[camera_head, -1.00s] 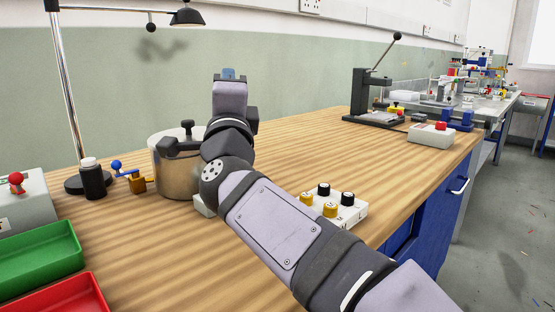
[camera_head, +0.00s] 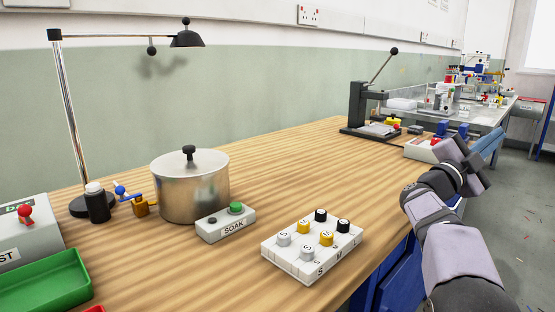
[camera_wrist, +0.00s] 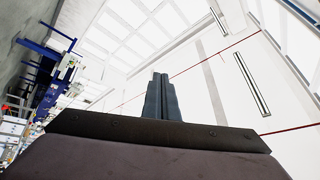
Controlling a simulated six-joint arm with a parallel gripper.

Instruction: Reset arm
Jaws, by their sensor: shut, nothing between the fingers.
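My gripper (camera_head: 490,140) is at the right of the head view, past the right edge of the wooden bench (camera_head: 330,150), raised and apart from the bench objects. In the wrist view its two blue-grey fingers (camera_wrist: 161,98) lie side by side, shut, with nothing between them. The wrist view looks up at the ceiling and wall.
On the bench stand a lidded steel pot (camera_head: 190,188), a SOAK button box (camera_head: 226,222), a white block with several nozzle caps (camera_head: 310,245), a lever press (camera_head: 372,115), a lamp (camera_head: 68,110) and a green tray (camera_head: 45,278). A white box (camera_head: 422,150) is near my gripper.

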